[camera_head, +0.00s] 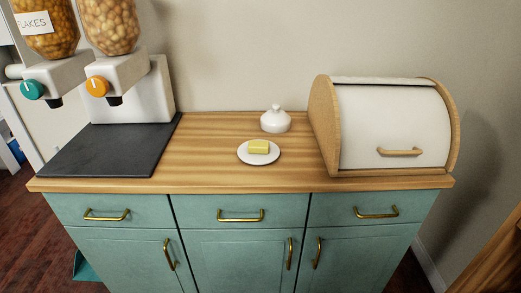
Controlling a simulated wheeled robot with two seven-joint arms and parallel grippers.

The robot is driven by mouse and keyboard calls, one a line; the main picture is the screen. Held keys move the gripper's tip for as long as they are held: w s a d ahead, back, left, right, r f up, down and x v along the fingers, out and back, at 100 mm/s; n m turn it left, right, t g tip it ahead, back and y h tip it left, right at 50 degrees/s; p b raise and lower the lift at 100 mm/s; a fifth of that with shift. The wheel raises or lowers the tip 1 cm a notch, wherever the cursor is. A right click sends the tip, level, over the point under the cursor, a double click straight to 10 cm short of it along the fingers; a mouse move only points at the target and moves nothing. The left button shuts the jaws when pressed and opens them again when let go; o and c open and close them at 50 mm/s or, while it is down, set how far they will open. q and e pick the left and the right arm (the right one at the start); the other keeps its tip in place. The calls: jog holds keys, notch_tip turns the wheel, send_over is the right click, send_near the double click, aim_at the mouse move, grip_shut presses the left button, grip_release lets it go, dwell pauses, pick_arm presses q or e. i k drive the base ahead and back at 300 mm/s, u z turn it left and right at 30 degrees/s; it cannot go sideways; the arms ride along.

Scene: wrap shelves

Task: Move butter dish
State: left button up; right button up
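The butter dish is a round white plate (244,157) with a yellow block of butter (258,146) on it. It sits near the middle of the wooden countertop (210,140). A small white lidded pot or domed cover with a knob (275,121) stands just behind it and slightly right, on the counter. I cannot tell whether this is the dish's lid. Neither of my grippers shows in the head view.
A white bread box with wooden sides (385,120) stands on the right of the counter, closed. A cereal dispenser (140,95) stands at the left, with a dark slate mat (110,150) in front. Teal drawers (235,212) lie below. Bare counter is left of the plate.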

aim_at(255, 152)
jog(key=k, duration=0.25)
jog(key=u, duration=0.85)
jog(key=i, duration=0.85)
jog(key=z, duration=0.5)
